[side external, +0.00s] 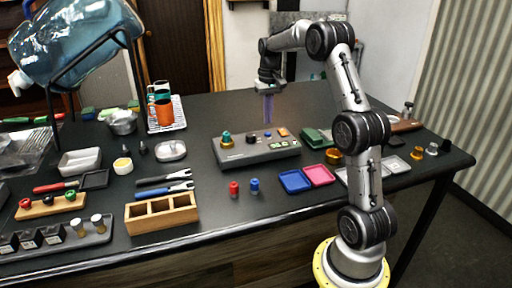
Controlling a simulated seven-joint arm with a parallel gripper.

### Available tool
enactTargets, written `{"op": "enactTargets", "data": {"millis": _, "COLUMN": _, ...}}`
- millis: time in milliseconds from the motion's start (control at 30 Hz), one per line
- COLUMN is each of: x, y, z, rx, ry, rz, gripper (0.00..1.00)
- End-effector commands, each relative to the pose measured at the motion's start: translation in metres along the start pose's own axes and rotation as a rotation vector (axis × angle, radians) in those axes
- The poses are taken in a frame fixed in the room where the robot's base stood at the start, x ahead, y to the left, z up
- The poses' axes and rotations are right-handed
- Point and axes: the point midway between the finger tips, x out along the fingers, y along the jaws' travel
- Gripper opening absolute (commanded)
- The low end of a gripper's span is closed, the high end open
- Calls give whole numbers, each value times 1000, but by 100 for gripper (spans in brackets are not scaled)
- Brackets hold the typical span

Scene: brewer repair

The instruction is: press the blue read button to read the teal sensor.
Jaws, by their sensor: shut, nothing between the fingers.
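A grey console (256,152) sits in the middle of the dark table. A teal-topped piece (226,139), which looks like the teal sensor, stands upright at the console's left end. A small blue button (268,134) shows on the console's top, right of a black round part (252,139); an orange piece (282,132) is to its right. My gripper (267,118) points down above and behind the console, near the blue button in the picture. Its fingers are shut and empty. They look apart from the button, but the exact gap is hard to tell.
In front of the console stand a red peg (234,188) and a blue peg (254,184). Blue (294,181) and pink (319,175) trays lie to the right. A wooden box (161,213) is front left. A green item (316,138) sits right of the console.

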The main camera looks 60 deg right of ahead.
Motion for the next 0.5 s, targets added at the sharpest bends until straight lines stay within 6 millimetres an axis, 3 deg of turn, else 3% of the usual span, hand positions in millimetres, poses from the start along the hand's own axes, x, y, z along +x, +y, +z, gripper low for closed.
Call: {"op": "enactTargets", "data": {"millis": 500, "x": -10, "y": 0, "z": -1, "rx": 0, "ry": 3, "rz": 0, "gripper": 0}}
